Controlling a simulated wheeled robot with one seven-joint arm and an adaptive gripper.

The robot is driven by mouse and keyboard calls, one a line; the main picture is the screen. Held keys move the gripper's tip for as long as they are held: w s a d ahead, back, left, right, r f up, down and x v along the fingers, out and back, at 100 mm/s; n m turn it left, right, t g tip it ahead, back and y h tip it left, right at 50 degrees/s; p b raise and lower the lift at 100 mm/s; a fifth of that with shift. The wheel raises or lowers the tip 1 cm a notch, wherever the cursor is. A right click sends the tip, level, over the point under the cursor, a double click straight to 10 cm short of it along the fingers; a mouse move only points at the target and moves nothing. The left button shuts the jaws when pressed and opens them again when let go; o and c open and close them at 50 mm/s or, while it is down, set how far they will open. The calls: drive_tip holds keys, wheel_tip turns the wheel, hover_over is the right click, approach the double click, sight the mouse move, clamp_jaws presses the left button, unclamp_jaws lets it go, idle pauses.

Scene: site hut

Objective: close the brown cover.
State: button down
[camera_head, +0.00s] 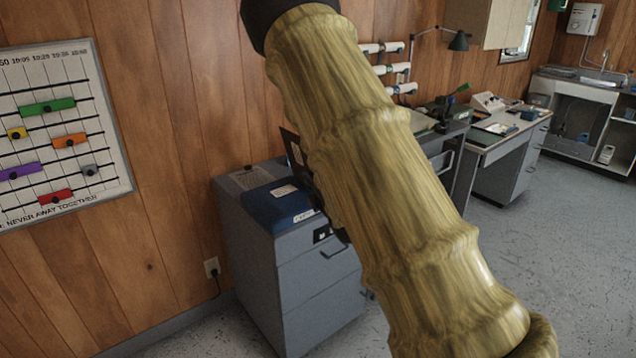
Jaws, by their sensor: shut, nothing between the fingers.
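A dark, upright panel (292,148) with a small pale mark stands at the back of the grey cabinet top, raised like an open lid. It may be the brown cover; its colour reads nearly black. My own arm in its yellowish sleeve hides its right part and whatever it is attached to. My gripper is not in view. The arm runs from the lower right to the top edge, where a black section leaves the picture.
A blue case (280,203) with white labels lies on the grey drawer cabinet (245,240) against the wood wall. A whiteboard (60,130) hangs at left. A desk (500,140) and a sink unit (585,110) stand at right. Open floor (560,250) lies at right.

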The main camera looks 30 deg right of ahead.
drive_tip(key=shift+w+d+r+p, duration=0.25)
drive_tip(key=shift+w+d, duration=0.35)
drive_tip(key=shift+d, duration=0.15)
drive_tip(key=shift+w+d+r+p, duration=0.1)
drive_tip(key=shift+w+d+p, duration=0.1)
drive_tip(key=shift+w+d, duration=0.5)
drive_tip(key=shift+w+d+r+p, duration=0.25)
drive_tip(key=shift+w+d, duration=0.3)
drive_tip(key=shift+d, duration=0.2)
